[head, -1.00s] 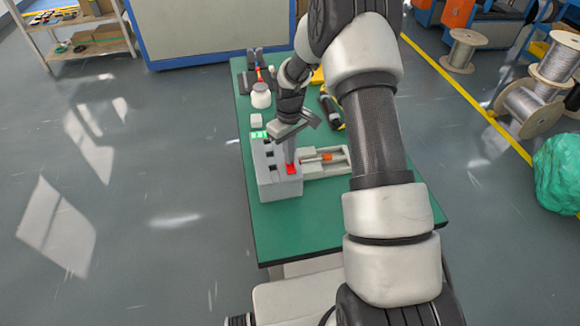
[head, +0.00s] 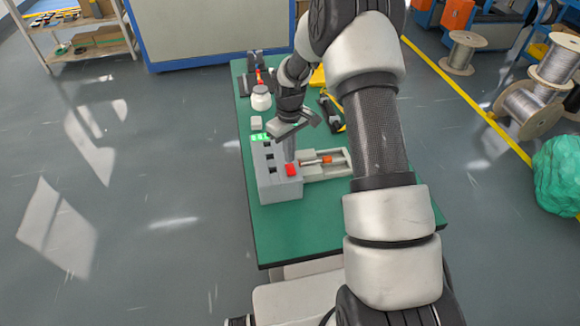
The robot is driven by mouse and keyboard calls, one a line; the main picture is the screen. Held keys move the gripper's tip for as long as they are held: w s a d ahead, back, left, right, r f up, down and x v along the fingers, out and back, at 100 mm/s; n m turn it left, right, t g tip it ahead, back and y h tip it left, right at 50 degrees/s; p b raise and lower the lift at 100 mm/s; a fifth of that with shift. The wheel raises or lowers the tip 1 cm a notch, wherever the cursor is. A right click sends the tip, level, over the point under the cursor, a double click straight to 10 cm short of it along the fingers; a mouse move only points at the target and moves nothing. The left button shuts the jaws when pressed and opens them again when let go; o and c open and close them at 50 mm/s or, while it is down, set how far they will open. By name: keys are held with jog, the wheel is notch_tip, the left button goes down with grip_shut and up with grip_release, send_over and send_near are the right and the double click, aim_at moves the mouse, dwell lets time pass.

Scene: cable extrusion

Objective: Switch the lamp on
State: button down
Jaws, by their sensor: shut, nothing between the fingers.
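A grey box (head: 278,190) stands on the green table, with dark square openings along its top. A red block (head: 291,170), perhaps a switch or button, sits at its near right corner. A bright green patch (head: 259,136) shows at the box's far end. I cannot tell which part is the lamp. My gripper (head: 290,158) is shut and empty, pointing down just behind and above the red block. Its fingertips are small and partly merge with the box, so contact is unclear.
A pale tray-like fixture (head: 325,172) with an orange-tipped rod adjoins the box on the right. A white jar (head: 261,98) and a small white block (head: 256,122) stand behind. The green table's (head: 300,230) front is clear. My arm covers its right side.

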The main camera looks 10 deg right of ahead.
jog(key=shift+r+p, duration=1.05)
jog(key=shift+r, duration=1.3)
notch_tip(320, 180, up, 12)
jog(key=m+t, duration=0.1)
send_over(293, 172)
jog(key=s+r+m+t, duration=0.2)
jog(key=s+r, duration=0.6)
jog(key=r, duration=0.3)
jog(key=s+r+m+t, duration=0.1)
jog(key=s+r, duration=0.2)
jog(key=s, duration=0.6)
jog(key=s+r+m+t, duration=0.1)
jog(key=s+r, duration=0.3)
jog(key=s, duration=0.6)
jog(key=shift+a+m+t, duration=0.25)
jog(key=shift+m+t, duration=0.05)
jog(key=shift+m, duration=0.2)
jog(key=shift+r, duration=0.1)
